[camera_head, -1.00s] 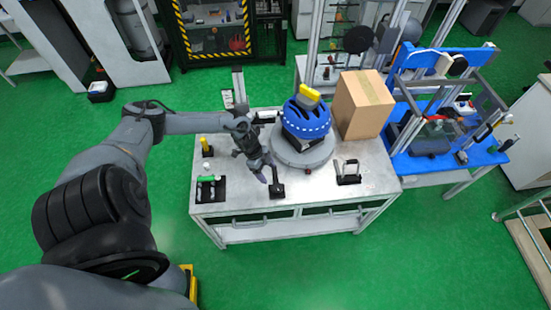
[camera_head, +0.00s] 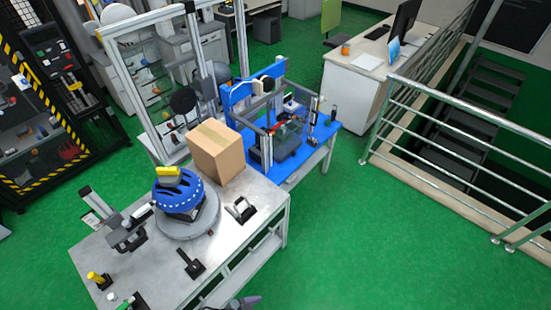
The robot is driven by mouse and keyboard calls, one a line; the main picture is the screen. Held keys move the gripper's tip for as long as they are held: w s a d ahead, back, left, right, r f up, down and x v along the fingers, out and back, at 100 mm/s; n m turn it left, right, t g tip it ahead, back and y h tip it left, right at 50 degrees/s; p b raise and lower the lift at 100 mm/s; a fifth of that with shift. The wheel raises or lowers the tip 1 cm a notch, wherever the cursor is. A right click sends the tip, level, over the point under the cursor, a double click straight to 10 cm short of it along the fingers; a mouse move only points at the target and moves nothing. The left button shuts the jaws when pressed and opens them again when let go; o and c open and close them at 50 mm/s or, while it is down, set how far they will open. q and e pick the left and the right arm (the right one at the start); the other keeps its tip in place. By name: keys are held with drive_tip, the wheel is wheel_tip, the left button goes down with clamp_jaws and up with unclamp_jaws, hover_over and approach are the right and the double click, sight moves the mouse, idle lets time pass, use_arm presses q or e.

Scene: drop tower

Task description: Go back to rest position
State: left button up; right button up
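A grey piece of one of my arms or grippers (camera_head: 240,303) shows at the bottom edge, in front of the metal worktable (camera_head: 150,268). It is probably the left one. It is cut off, so its fingers cannot be read. It appears apart from everything on the table. No other arm of mine can be made out.
A cardboard box (camera_head: 216,152) stands behind the helmet. Small tools and holders (camera_head: 191,264) lie along the table's front. A blue bench (camera_head: 310,150) with a frame is beyond. Railings (camera_head: 450,130) guard a stairwell at right. Green floor (camera_head: 370,240) between is clear.

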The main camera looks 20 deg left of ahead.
use_arm(q)
drive_tip(key=w+a+r+n+y+p, duration=0.1)
drive_tip(key=a+r+n+y, duration=0.15)
drive_tip(key=r, duration=0.45)
drive_tip(key=w+a+r+n+y, duration=0.1)
drive_tip(key=a+r+n+y, duration=0.1)
drive_tip(key=a+r, duration=0.35)
drive_tip(key=s+a+r+g+y, duration=0.2)
drive_tip(key=s+a+r, duration=0.1)
drive_tip(key=s, duration=0.2)
drive_tip(key=shift+s+r+g, duration=0.3)
drive_tip(key=shift+g, duration=0.1)
use_arm(e)
wheel_tip(320, 180, up, 2)
drive_tip(key=shift+a+r, duration=0.1)
